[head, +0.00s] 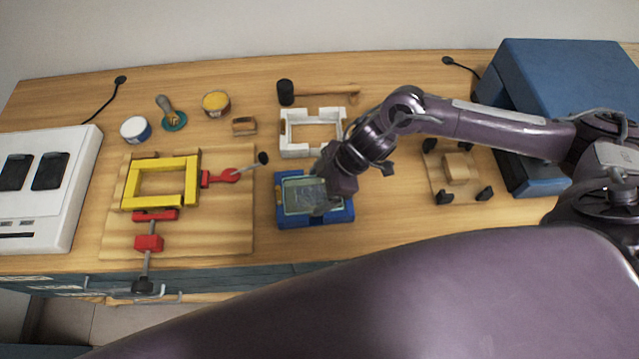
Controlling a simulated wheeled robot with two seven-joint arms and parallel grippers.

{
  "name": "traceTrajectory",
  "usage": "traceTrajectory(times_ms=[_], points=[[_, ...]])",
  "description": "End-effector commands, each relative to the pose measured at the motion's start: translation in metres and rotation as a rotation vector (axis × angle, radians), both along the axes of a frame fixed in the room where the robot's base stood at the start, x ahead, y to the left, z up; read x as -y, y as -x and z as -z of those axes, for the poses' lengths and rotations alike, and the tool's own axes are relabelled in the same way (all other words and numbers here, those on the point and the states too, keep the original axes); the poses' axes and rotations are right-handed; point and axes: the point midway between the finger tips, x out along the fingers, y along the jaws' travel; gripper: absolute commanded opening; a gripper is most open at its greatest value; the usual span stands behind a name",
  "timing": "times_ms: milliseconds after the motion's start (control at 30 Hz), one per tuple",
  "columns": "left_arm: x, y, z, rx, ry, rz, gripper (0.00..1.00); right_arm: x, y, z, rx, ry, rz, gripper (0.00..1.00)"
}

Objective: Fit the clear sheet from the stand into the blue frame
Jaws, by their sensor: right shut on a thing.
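The blue frame (284,220) lies on the table near the middle front. The clear sheet (299,196), greenish and see-through with a pale edge, is over the frame's opening, roughly lined up with it. I cannot tell whether it is seated inside or slightly above it. My right gripper (322,204) points down at the sheet's right side and is shut on it; the fingertips are partly hidden by the wrist. The gripper and wrist cover part of the frame's right side. My left gripper is out of view.
A yellow frame (128,186) with red clamps sits on a wooden board (226,240) at left. A white frame (297,150) and a hammer (325,94) lie behind. A wooden base (437,188) with dark corner pieces and a blue case (515,165) are at right.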

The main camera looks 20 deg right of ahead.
Motion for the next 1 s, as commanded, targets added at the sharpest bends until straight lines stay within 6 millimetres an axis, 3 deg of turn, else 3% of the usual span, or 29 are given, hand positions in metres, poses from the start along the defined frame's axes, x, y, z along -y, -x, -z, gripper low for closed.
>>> traceTrajectory(times_ms=[967,1000], points=[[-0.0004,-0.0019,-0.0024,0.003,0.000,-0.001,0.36,0.0016,0.0004,0.0041,0.000,0.000,0.001,0.56],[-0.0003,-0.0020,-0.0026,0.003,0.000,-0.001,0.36,0.0017,0.0003,0.0038,0.000,0.000,0.001,0.86]])
